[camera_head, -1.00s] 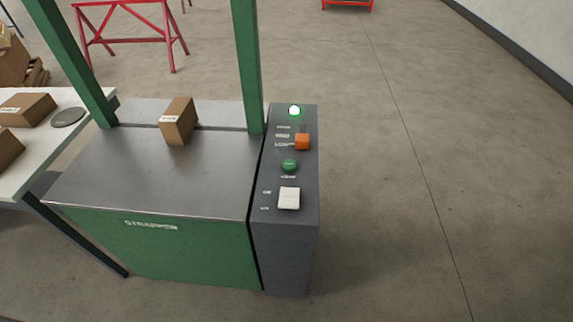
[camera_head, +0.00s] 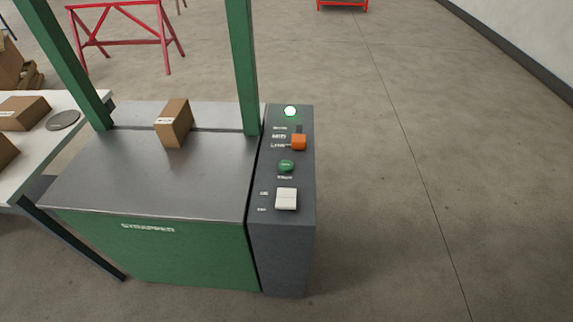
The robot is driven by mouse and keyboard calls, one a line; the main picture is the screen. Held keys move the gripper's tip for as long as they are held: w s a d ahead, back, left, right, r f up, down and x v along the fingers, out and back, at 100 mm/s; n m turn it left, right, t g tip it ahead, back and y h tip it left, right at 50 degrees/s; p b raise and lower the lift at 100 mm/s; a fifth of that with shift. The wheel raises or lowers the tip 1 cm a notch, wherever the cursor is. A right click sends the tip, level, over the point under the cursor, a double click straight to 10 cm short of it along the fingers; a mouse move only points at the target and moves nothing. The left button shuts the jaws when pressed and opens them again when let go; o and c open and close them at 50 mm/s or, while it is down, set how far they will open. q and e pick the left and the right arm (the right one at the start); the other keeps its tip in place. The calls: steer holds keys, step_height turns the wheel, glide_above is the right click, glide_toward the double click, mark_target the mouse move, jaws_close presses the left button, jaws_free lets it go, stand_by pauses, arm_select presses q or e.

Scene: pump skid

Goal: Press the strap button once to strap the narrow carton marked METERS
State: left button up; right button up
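A narrow brown carton (camera_head: 174,124) stands upright on the grey metal top of the strapper (camera_head: 150,170), under the green arch. A white label shows on its front, but its lettering is too small to read. No strap can be made out around it. The control panel (camera_head: 283,227) is on the strapper's right side. It carries a lit whitish-green lamp (camera_head: 290,111), an orange selector knob (camera_head: 299,142), a round green button (camera_head: 286,166) and a white rocker switch (camera_head: 286,199). The small legends beside them are blurred. Neither of my grippers is in view.
A white table (camera_head: 62,150) adjoins the strapper on the left, with brown cartons (camera_head: 24,110) and a grey disc (camera_head: 63,120) on it. A red trestle (camera_head: 120,38) stands behind. The floor to the right of the panel is clear.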

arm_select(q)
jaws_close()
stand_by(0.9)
